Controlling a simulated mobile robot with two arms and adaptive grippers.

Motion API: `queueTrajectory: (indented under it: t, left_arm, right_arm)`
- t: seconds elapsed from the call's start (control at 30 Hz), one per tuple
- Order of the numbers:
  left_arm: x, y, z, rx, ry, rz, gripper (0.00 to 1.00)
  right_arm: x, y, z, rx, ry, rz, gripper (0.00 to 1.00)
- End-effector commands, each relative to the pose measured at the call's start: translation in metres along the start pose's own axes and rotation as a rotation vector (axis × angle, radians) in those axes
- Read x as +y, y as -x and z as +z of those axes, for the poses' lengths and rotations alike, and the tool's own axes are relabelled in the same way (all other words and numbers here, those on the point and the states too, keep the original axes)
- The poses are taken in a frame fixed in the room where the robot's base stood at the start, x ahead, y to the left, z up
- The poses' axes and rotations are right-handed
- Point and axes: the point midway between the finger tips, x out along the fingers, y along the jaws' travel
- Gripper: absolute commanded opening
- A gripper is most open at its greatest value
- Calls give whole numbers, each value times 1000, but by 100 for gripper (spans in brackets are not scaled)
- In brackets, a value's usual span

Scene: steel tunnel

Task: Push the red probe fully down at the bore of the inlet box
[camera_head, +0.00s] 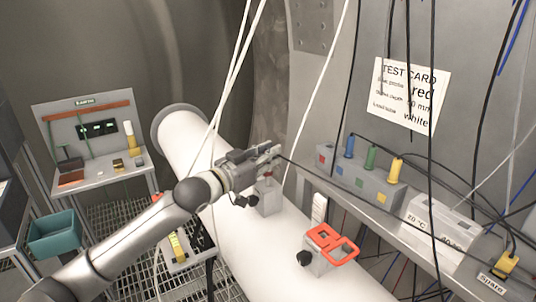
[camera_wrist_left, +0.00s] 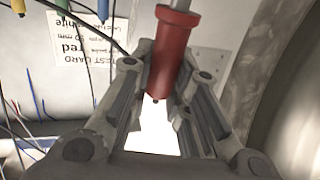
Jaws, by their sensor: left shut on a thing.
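The red probe (camera_wrist_left: 172,50) is a red cylinder with a grey rod, between the fingers of my left gripper (camera_wrist_left: 160,95) in the left wrist view. In the head view, my left gripper (camera_head: 272,152) is over a small grey box (camera_head: 268,200) on the white pipe, which looks like the inlet box. The gripper is shut on the probe. The gripper mostly hides the probe in the head view. The bore and how deep the rod sits in it cannot be made out. My right gripper is not in view.
A grey rack (camera_head: 350,180) holds blue, green and yellow probes on a right-hand shelf. A box with an orange-red frame (camera_head: 332,245) sits on the white pipe (camera_head: 250,255). White and black cables hang near my left gripper.

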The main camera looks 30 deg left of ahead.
Motion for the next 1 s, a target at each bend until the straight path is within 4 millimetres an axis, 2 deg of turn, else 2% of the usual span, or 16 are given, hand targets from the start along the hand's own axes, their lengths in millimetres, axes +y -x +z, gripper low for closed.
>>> queueTrajectory:
  t: [0.9,0.93,1.0]
  left_arm:
    - [0,0,24,0,0,0,0]
    - [0,0,23,0,0,0,20]
    - [0,0,23,0,0,0,29]
  right_arm:
    - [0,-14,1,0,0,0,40]
    - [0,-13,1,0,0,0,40]
    - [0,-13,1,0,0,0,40]
